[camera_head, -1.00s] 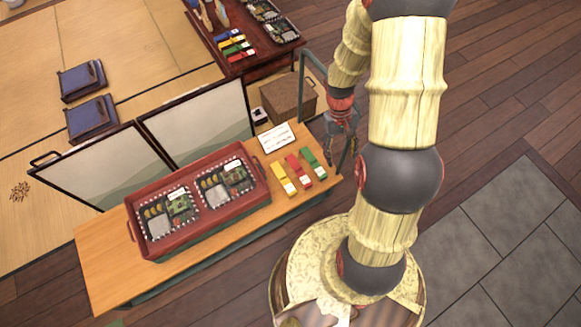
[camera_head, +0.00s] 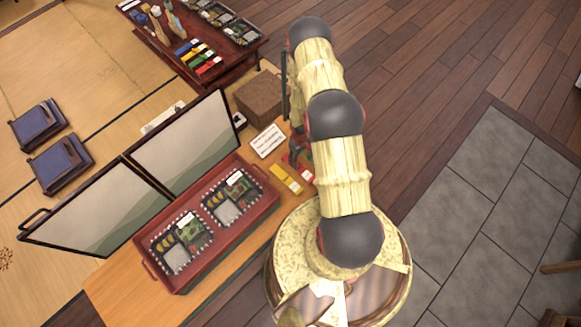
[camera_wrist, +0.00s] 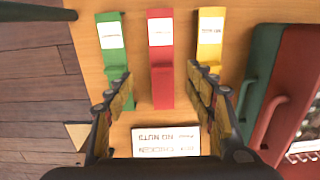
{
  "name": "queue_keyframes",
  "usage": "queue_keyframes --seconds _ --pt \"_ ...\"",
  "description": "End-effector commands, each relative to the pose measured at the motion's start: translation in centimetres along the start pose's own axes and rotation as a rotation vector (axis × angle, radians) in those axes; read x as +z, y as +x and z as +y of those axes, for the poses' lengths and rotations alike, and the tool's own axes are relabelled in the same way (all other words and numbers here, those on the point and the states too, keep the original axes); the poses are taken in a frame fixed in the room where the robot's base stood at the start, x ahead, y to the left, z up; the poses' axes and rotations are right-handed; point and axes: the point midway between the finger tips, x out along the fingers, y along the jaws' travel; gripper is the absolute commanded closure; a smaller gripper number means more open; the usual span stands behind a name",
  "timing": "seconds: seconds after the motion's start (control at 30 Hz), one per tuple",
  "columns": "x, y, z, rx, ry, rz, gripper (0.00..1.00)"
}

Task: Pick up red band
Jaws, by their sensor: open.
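The red band (camera_wrist: 161,60) lies flat on the wooden table in the wrist view, with a white label near its top end. My gripper (camera_wrist: 160,85) is open above it, with one finger on each side. The left finger overlaps the green band (camera_wrist: 112,45) in the picture, and the right finger overlaps the lower end of the yellow band (camera_wrist: 210,38). In the head view the yellow band (camera_head: 286,179) shows, while my arm hides most of the red and green bands. I cannot tell the height of the fingertips above the table.
A white card reading "NO NUTS" (camera_wrist: 166,141) lies below the red band in the wrist view. A red tray (camera_head: 262,205) with two lunch boxes stands left of the bands. Folding screens (camera_head: 188,147) and a brown box (camera_head: 259,97) stand behind.

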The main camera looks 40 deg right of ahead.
Motion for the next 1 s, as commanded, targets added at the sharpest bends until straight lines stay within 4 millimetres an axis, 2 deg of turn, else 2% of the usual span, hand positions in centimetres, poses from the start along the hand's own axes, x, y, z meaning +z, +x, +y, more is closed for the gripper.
queue_keyframes --seconds 0.17,0.47,0.7,0.83,1.0 --pt "-1.0 0.8 -0.2 -0.002 -0.010 0.041 0.45" --pt "-1.0 3.8 -0.3 -0.001 -0.010 0.040 0.45" --pt "-0.8 7.0 -0.5 -0.001 -0.010 0.039 0.45" --pt "-0.9 7.8 -0.5 -0.001 -0.009 0.039 0.45" --pt "-0.9 7.8 -0.5 -0.001 -0.009 0.039 0.45"
